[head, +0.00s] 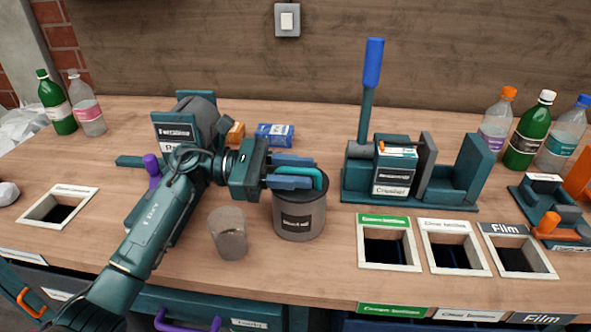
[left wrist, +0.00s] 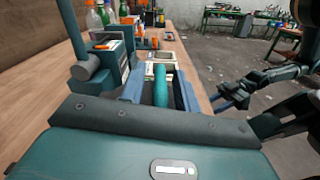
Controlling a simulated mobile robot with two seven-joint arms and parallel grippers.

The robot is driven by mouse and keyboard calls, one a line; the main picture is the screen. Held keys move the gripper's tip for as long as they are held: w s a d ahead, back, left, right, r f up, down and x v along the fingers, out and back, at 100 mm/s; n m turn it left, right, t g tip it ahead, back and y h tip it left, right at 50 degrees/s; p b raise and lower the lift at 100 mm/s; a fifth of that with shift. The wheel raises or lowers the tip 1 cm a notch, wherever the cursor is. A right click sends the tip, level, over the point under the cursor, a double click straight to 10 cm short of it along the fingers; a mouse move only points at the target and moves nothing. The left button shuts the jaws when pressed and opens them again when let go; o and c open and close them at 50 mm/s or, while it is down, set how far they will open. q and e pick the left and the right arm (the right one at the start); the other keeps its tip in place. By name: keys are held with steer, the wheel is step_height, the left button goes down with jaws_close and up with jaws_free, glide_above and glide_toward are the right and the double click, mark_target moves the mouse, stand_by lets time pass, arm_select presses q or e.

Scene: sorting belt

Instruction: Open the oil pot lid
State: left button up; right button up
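The oil pot (head: 299,222) is a grey cylinder with a dark label, upright on the bench. A teal lid handle (head: 321,180) arches at its top; the rest of the lid is mostly hidden by my fingers. My left gripper (head: 292,172) reaches in from the left at the height of the handle. Its two blue fingers are apart. In the left wrist view the handle (left wrist: 160,86) stands between the fingers, with visible gaps on both sides. My right gripper (left wrist: 232,95) shows small at the right of the left wrist view, away from the bench; its opening is unclear.
A grey cup (head: 228,234) stands just left of the pot. A press with a blue-tipped lever (head: 373,65) stands behind to the right. Labelled bench openings (head: 389,220) lie to the right. Small orange and blue boxes (head: 275,134) sit behind the gripper.

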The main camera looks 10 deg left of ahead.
arm_select(q)
jaws_close()
steer(key=shift+r, duration=0.1)
stand_by(0.4)
steer(key=w+r+n, duration=0.1)
steer(key=n, duration=0.1)
steer(key=r+n, duration=0.1)
steer(key=shift+w+r+n, duration=0.2)
steer(key=shift+w+n, duration=0.15)
steer(key=shift+n, duration=0.05)
steer(key=shift+w+r+n, duration=0.45)
steer(key=shift+w+n, duration=0.1)
steer(key=shift+n, duration=0.35)
steer(key=shift+w+r+n, duration=0.25)
steer(key=shift+w+n, duration=0.15)
steer(key=shift+n, duration=0.3)
